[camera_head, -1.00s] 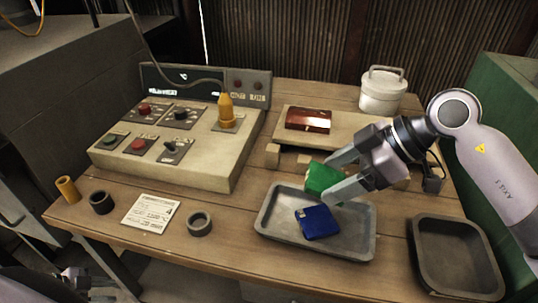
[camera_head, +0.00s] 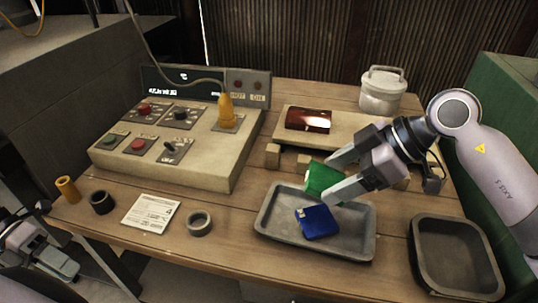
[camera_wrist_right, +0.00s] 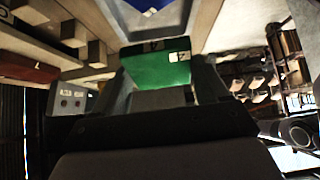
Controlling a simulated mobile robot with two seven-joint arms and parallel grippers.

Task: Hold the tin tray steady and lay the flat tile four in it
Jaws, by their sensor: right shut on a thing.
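The grey tin tray (camera_head: 276,220) lies on the wooden bench, with a blue flat tile (camera_head: 318,222) resting in it. My right gripper (camera_head: 331,177) is shut on a green flat tile (camera_head: 321,179), held above the tray's far edge. In the right wrist view the green tile (camera_wrist_right: 155,68) sits between the fingers; its small white label looks like a 4, but is hard to read. The blue tile (camera_wrist_right: 158,4) shows at the top there. My left gripper (camera_head: 58,258) is at the lower left, away from the tray; its finger opening is unclear.
A dark empty tray (camera_head: 458,258) stands to the right. A raised board (camera_head: 345,131) with a red-brown block (camera_head: 308,120) is behind. A control panel (camera_head: 185,150) fills the left; a paper card (camera_head: 151,214) and a grey ring (camera_head: 199,223) lie in front.

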